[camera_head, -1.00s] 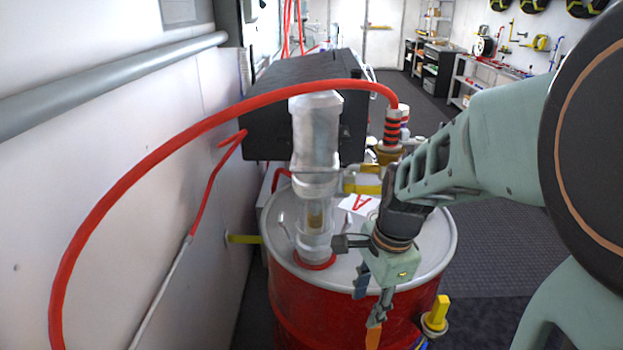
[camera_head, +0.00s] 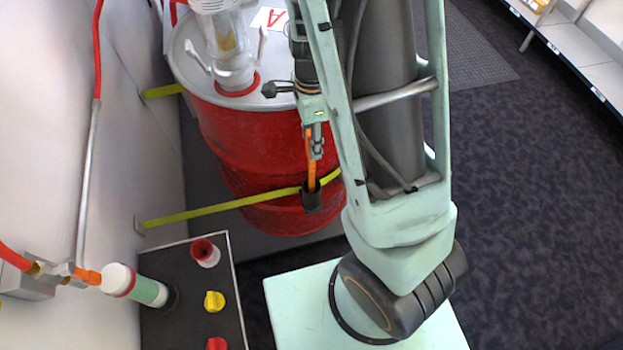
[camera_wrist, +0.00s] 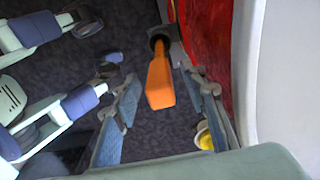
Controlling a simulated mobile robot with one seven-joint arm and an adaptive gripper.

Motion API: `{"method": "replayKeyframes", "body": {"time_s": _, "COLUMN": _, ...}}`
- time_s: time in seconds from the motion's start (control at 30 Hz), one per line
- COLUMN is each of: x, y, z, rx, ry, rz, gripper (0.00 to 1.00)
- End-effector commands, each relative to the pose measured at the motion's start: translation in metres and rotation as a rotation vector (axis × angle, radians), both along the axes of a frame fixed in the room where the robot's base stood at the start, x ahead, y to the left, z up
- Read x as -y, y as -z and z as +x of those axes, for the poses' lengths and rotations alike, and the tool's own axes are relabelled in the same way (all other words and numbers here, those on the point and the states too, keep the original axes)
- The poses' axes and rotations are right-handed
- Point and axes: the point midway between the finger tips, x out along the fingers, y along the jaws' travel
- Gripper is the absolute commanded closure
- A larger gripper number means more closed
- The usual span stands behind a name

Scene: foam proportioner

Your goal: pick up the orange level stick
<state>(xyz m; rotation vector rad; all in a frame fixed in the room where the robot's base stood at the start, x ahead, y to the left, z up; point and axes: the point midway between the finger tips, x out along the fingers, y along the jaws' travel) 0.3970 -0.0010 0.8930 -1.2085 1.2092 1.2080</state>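The orange level stick (camera_head: 311,172) stands upright in a black holder (camera_head: 312,197) on the side of the red drum (camera_head: 265,165). In the wrist view the stick (camera_wrist: 160,84) points toward the camera, with its lower end in the dark holder. My gripper (camera_head: 315,143) is over the upper part of the stick, pointing down. In the wrist view my gripper (camera_wrist: 166,112) is open, one finger on each side of the stick, with gaps showing on both sides. The stick's top is partly hidden by the gripper in the head view.
Yellow straps (camera_head: 235,204) run from the wall to the drum. A clear cylinder (camera_head: 230,45) stands on the drum lid. A dark panel (camera_head: 190,290) with red and yellow knobs is at lower left. Dark floor (camera_head: 530,190) at right is clear.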

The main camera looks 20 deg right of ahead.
Motion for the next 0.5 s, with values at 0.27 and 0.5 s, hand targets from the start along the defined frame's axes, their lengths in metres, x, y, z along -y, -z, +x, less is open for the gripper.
{"method": "replayKeyframes", "body": {"time_s": 0.27, "x": 0.0, "y": 0.035, "z": 0.0, "rx": -0.001, "ry": 0.0, "rz": -0.001, "gripper": 0.61}}
{"method": "replayKeyframes", "body": {"time_s": 0.5, "x": 0.0, "y": 0.035, "z": 0.0, "rx": 0.0, "ry": -0.001, "rz": 0.0, "gripper": 0.61}}
